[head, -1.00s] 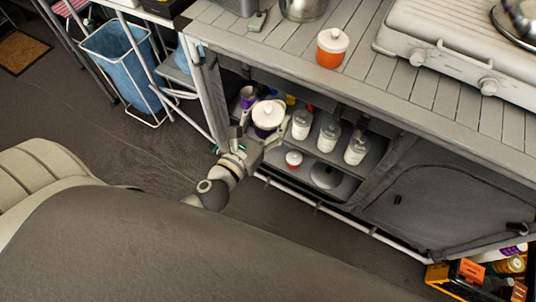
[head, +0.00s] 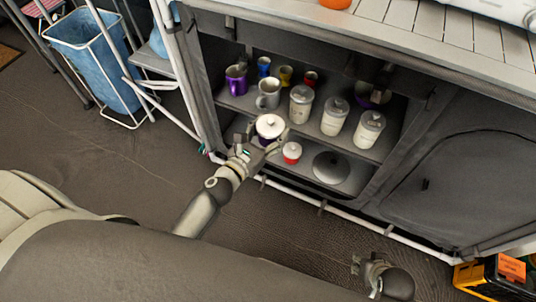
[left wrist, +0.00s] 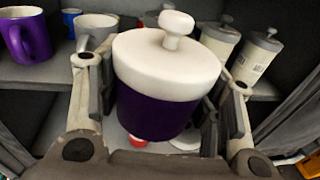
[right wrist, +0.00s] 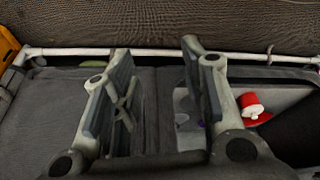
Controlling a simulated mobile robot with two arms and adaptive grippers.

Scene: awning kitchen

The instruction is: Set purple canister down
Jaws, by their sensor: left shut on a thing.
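The purple canister (left wrist: 155,112) has a white lid with a round knob and stands upright between the fingers of my left gripper (left wrist: 165,105) in the left wrist view. In the head view the canister (head: 269,127) is at the open front of the cabinet, level with the lower shelf (head: 312,181). My left gripper (head: 265,140) is shut on it. I cannot tell whether its base touches the shelf. My right gripper (head: 368,268) is low in front of the cabinet. In the right wrist view the right gripper (right wrist: 157,60) is open and empty.
A red canister with a white lid (head: 291,153) and a dark round lid (head: 331,168) are on the lower shelf, right of the purple canister. The upper shelf above holds a purple mug (head: 236,80), a grey mug (head: 268,93) and several white jars (head: 334,117).

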